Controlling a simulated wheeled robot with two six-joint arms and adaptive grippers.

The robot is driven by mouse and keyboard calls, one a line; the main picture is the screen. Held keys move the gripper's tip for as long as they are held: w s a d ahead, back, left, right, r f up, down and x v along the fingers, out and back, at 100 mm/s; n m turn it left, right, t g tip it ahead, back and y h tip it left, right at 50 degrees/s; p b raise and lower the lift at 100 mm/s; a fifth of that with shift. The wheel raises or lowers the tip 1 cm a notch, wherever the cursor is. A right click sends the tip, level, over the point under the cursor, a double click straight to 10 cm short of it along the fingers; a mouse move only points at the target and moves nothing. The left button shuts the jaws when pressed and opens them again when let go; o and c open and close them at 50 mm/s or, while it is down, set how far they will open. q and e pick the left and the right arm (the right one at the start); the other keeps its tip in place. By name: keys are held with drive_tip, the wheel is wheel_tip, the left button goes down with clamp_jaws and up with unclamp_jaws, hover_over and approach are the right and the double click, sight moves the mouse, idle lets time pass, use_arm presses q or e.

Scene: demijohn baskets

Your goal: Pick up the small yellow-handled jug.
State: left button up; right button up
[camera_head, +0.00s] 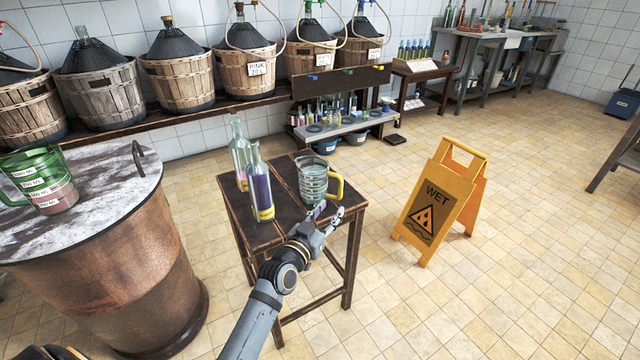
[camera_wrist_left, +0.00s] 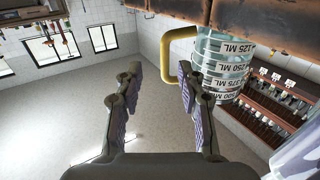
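The small jug (camera_head: 312,182) is clear glass with a yellow handle (camera_head: 339,185) on its right. It stands upright on a small dark wooden stool-like table, near its right edge. In the left wrist view, which looks upside down, the jug (camera_wrist_left: 222,62) shows measuring labels, and its handle (camera_wrist_left: 167,52) lies just ahead of the fingertips, nearer the right-hand finger. My left gripper (camera_head: 327,216) is at the table's front right edge, below the handle in the picture. Its fingers (camera_wrist_left: 160,80) are apart with nothing held between them. My right gripper is not in view.
Two bottles (camera_head: 260,185) (camera_head: 239,155) stand on the small table (camera_head: 283,172), left of the jug. A copper drum (camera_head: 110,265) with a larger green-handled jug (camera_head: 45,182) is at left. A yellow wet-floor sign (camera_head: 440,205) stands right. The floor between is clear.

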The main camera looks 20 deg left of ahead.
sight(339, 193)
use_arm(q)
drive_tip(key=w, duration=0.4)
drive_tip(key=shift+w+d, duration=0.1)
drive_tip(key=shift+d, duration=0.05)
drive_tip(key=w+b, duration=0.1)
drive_tip(key=w, duration=0.3)
drive_tip(key=shift+r, duration=0.1)
drive_tip(key=shift+w, duration=0.3)
clamp_jaws()
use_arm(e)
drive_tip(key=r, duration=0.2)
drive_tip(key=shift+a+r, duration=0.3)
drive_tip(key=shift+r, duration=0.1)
use_arm(q)
drive_tip(key=shift+r, duration=0.2)
